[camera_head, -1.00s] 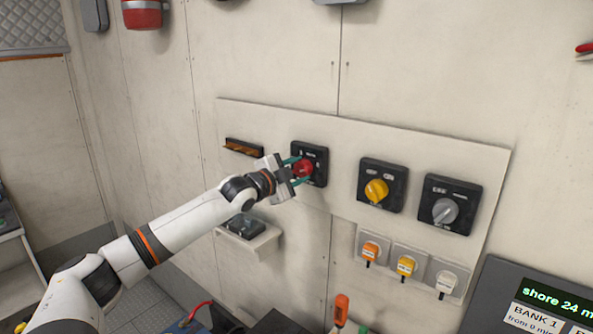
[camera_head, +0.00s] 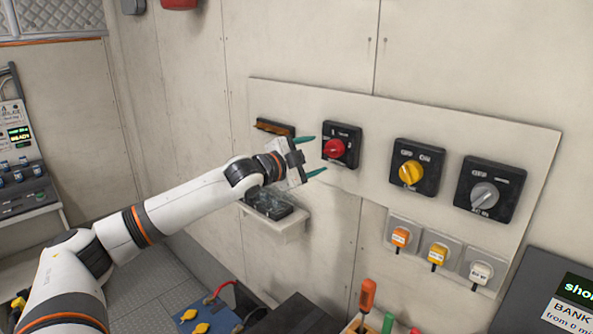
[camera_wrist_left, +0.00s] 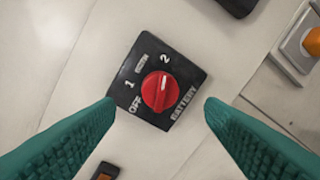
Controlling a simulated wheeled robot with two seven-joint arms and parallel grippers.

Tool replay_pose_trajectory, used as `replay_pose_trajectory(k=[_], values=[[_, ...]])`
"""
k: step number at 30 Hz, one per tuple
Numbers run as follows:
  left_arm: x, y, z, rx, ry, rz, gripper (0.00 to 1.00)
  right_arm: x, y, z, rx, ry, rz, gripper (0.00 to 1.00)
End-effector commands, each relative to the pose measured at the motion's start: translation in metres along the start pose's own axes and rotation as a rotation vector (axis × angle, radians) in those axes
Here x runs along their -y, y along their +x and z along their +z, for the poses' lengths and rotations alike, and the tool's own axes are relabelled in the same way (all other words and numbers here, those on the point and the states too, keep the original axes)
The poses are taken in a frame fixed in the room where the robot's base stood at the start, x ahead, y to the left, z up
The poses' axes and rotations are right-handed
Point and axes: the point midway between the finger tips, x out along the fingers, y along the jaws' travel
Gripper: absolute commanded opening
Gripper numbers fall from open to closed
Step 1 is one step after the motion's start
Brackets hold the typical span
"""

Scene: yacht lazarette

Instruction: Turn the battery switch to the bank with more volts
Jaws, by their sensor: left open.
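The battery switch is a black plate with a red knob (camera_head: 335,149) on the wall panel. In the left wrist view its red knob (camera_wrist_left: 158,92) sits on a plate marked OFF, 1, 2 and BATTERY, with another small label between 1 and 2. The knob's white mark points toward 2. My left gripper (camera_head: 312,156) is open and empty, just left of the switch and apart from the knob. Its green fingers frame the switch in the left wrist view. A dark display (camera_head: 578,292) reading BANK is cut off at the right edge; no volts are readable. My right gripper is out of view.
A yellow-knob switch (camera_head: 411,172) and a grey-knob switch (camera_head: 484,195) are right of the red one, above several small tagged switches (camera_head: 437,252). A small shelf (camera_head: 280,227) juts out below my gripper. Screwdriver-like handles (camera_head: 367,294) stand at the bottom.

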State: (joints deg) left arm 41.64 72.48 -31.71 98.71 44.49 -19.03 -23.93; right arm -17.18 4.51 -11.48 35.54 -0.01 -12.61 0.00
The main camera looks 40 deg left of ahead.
Motion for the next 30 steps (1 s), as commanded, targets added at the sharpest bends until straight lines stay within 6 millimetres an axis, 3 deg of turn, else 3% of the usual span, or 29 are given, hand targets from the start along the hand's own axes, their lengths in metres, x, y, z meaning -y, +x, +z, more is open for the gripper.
replay_pose_trajectory(k=[1, 6, 12, 30], values=[[0.006, -0.012, -0.006, -0.004, 0.006, -0.001, 0.64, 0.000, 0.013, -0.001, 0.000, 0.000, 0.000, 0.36], [0.004, -0.038, -0.005, -0.005, 0.005, 0.000, 0.64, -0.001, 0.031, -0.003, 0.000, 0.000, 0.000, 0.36], [0.003, -0.054, -0.003, -0.002, 0.002, -0.001, 0.64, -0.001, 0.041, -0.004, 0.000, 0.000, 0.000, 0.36], [0.000, -0.058, 0.000, 0.000, 0.000, 0.000, 0.64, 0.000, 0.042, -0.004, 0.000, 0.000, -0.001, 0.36]])
